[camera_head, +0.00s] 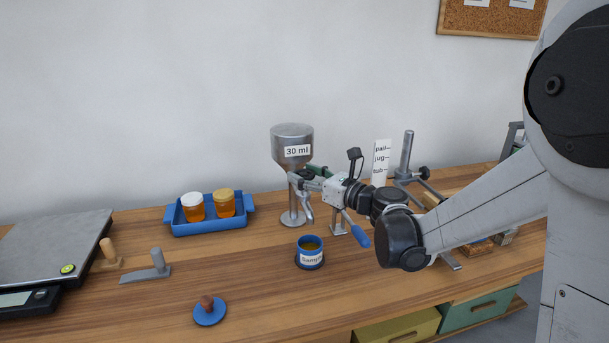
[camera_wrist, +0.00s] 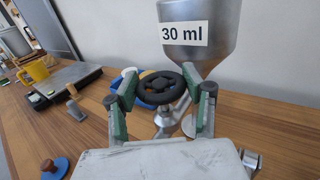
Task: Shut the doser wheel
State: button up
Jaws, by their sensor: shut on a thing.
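The doser is a grey metal funnel (camera_head: 292,141) labelled 30 ml on a round-footed stand; its body (camera_wrist: 217,60) fills the upper middle of the wrist view. The dark doser wheel (camera_wrist: 161,88), a ring with spokes, sits in front of the funnel's lower part. My gripper (camera_wrist: 160,95) has its green-padded fingers on either side of the wheel and is shut on it. In the head view my gripper (camera_head: 302,178) is at the funnel's lower end and hides the wheel. The wheel's exact angle and the outlet's state cannot be told.
A blue cup (camera_head: 310,258) labelled Sample stands in front of the doser. A blue tray (camera_head: 211,228) with two amber jars is to the left. A scale (camera_head: 55,250), a grey-handled tool (camera_head: 148,272) and a blue lid (camera_head: 209,315) lie further left. The front middle is clear.

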jog(key=m+t+h, duration=0.1)
jog(key=m+h, duration=0.1)
jog(key=m+t+h, duration=0.2)
jog(key=h, duration=0.1)
jog(key=m+t+h+b, duration=0.1)
jog(key=m+t+h, duration=0.1)
jog(key=shift+s+a+h, duration=0.15)
jog(key=shift+a+h, duration=0.1)
jog(key=shift+h, duration=0.15)
jog(key=m+h, duration=0.3)
jog(key=h, duration=0.2)
jog(key=m+h+b, duration=0.1)
jog(key=m+h, duration=0.2)
jog(key=h, duration=0.2)
jog(key=shift+a, duration=0.1)
jog(key=m+g+h, duration=0.2)
jog(key=m+h, duration=0.1)
jog(key=h, duration=0.1)
jog(key=m+g+h, duration=0.2)
jog(key=m+h, duration=0.1)
jog(key=h, duration=0.1)
jog(key=shift+w+m+b, duration=0.2)
jog(key=shift+m+b, duration=0.1)
jog(key=shift+b, duration=0.05)
jog(key=m+g+h, duration=0.2)
jog(key=g, duration=0.2)
jog(key=m+g+h, duration=0.2)
jog(key=m+g, duration=0.1)
jog(key=shift+m+g+h, duration=0.3)
jog(key=shift+g+h, duration=0.1)
